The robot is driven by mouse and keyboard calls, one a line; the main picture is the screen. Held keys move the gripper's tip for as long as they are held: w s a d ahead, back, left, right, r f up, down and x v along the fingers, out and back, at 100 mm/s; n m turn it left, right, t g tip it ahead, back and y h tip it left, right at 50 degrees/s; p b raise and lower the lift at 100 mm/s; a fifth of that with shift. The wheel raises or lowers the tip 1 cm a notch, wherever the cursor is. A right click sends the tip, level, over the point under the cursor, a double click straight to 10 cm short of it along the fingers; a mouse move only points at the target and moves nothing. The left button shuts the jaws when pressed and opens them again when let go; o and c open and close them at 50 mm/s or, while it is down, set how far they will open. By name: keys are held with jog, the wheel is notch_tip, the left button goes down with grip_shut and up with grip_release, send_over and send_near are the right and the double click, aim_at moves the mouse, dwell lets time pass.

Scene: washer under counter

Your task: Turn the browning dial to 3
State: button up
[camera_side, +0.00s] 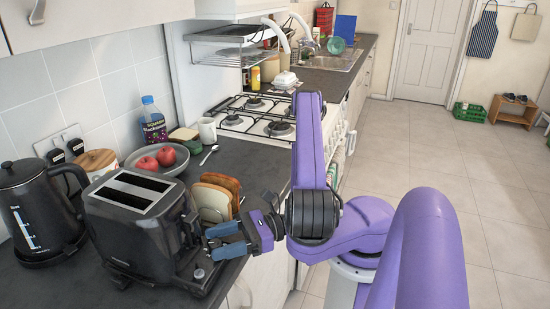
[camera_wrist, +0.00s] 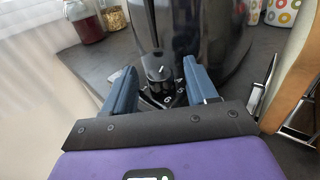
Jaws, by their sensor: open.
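The black toaster (camera_side: 120,235) stands on the dark counter, its two slots facing up. In the wrist view the toaster's dark end (camera_wrist: 190,25) fills the top middle. The browning dial (camera_wrist: 158,74) is a small round dark knob with a light mark, and pale numbers are printed below it. I cannot clearly read its setting. My gripper (camera_side: 211,242) is at the toaster's right end; in the wrist view its blue fingers (camera_wrist: 160,82) are spread on either side of the dial with visible gaps. Nothing is held. A small grey knob (camera_side: 199,274) shows low on the toaster in the side view.
A rack of bread slices (camera_side: 215,197) stands close behind my gripper. A black kettle (camera_side: 38,210) is left of the toaster. The counter's front edge is near.

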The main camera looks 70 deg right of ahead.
jog(key=shift+w+d+n+g+y, duration=0.1)
jog(key=shift+d+n+g+y, duration=0.05)
jog(key=shift+n+g+y, duration=1.55)
jog(key=r+v, duration=0.1)
jog(key=v, duration=1.6)
notch_tip(320, 180, up, 15)
jog(key=w+d+g, duration=0.1)
jog(key=g, duration=0.1)
jog(key=shift+w+n, duration=0.25)
jog(key=shift+n, duration=0.15)
jog(key=shift+d+r, duration=0.1)
